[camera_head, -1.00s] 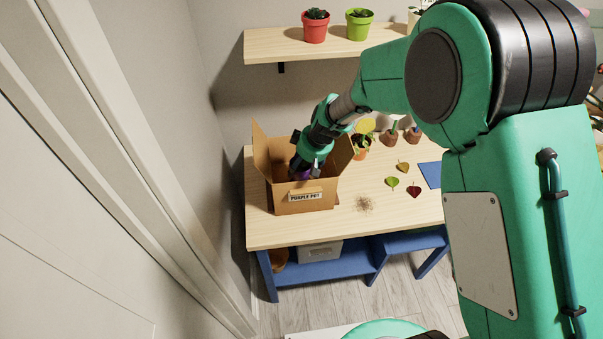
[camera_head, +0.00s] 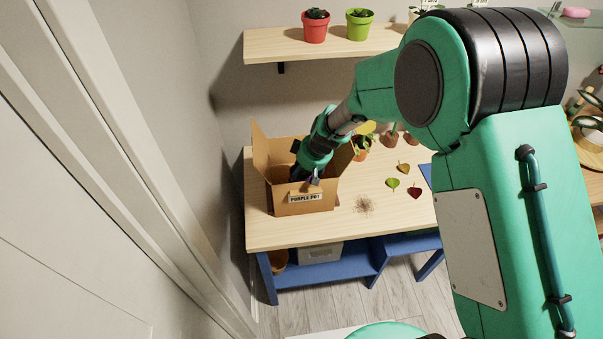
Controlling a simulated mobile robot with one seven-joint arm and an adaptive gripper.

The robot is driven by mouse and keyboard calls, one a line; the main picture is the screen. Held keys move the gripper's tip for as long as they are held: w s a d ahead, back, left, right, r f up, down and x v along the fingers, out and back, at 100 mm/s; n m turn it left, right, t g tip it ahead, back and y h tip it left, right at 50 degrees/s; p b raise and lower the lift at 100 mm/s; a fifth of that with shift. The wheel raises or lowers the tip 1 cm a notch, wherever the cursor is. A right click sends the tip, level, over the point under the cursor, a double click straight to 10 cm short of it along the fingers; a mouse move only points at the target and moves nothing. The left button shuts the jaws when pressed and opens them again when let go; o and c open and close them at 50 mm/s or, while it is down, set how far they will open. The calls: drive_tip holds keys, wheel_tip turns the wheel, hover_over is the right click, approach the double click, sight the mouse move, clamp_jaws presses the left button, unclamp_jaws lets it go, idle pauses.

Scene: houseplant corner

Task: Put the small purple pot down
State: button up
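An open cardboard box (camera_head: 285,208) labelled "PURPLE POT" stands at the left end of the wooden table (camera_head: 290,236). My gripper (camera_head: 311,181) reaches down into the box, near its front wall. A small patch of purple (camera_head: 309,182) shows at the fingers, which fits the small purple pot. Most of the pot is hidden by the gripper and the box wall. I cannot see whether the fingers are closed on it or whether it touches the box floor.
Box flaps stand open around my wrist. Right of the box are a potted plant (camera_head: 361,149), loose leaves (camera_head: 393,183) and a patch of scattered soil (camera_head: 364,205). A wall shelf (camera_head: 290,47) with a red pot (camera_head: 315,30) and a green pot (camera_head: 359,27) hangs above.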

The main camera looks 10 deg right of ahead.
drive_tip(key=shift+f+b, duration=0.6)
drive_tip(key=shift+b, duration=0.15)
drive_tip(key=o, duration=1.3)
drive_tip(key=shift+r, duration=0.15)
drive_tip(key=shift+r+p, duration=0.55)
drive_tip(key=shift+p, duration=0.35)
drive_tip(key=p+v, duration=0.2)
drive_tip(key=v, duration=1)
drive_tip(key=shift+a, duration=0.1)
